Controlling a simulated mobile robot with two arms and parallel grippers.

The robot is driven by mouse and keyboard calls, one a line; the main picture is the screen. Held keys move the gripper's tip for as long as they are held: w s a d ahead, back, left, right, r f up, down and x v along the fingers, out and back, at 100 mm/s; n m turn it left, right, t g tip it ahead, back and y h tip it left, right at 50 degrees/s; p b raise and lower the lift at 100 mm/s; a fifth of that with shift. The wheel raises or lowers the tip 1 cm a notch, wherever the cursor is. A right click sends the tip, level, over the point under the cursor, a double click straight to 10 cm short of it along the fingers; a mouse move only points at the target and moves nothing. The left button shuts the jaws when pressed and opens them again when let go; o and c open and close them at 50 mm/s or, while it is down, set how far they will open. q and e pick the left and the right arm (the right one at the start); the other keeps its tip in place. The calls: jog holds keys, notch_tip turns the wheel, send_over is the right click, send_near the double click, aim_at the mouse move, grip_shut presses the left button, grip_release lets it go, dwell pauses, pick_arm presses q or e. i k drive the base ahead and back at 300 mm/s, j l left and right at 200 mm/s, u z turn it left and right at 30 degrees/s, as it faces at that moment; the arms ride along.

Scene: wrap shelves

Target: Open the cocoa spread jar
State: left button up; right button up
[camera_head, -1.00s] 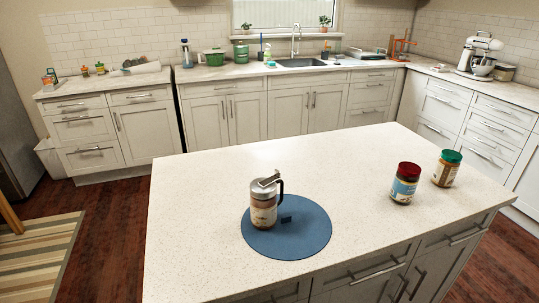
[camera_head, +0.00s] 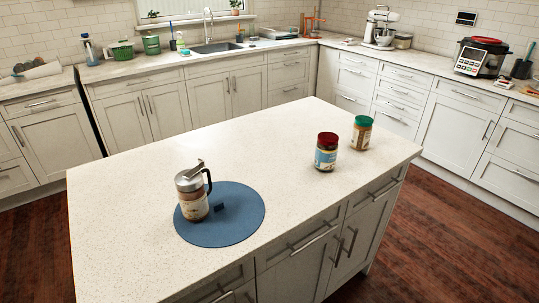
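Two lidded jars stand upright on the island counter's right part. One has a red lid and a blue-and-white label (camera_head: 326,157). The other has a green lid and a brownish body (camera_head: 361,136), just behind and to the right, apart from it. Both lids are on. The labels are too small to read, so I cannot tell which is the cocoa spread. A jar-like canister with a metal top and black handle (camera_head: 191,194) stands on a round blue mat (camera_head: 236,231). Neither of my grippers is in view.
The white island counter (camera_head: 130,240) is mostly bare, with free room around the jars. Drawers and cupboards with handles (camera_head: 312,241) line its front. Behind it, across an open floor, counters hold a sink (camera_head: 215,47), a mixer (camera_head: 380,28) and a cooker (camera_head: 480,57).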

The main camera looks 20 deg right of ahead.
aim_at(325, 157)
jog(key=u, duration=0.35)
jog(key=l+u, duration=0.95)
jog(key=k, duration=0.05)
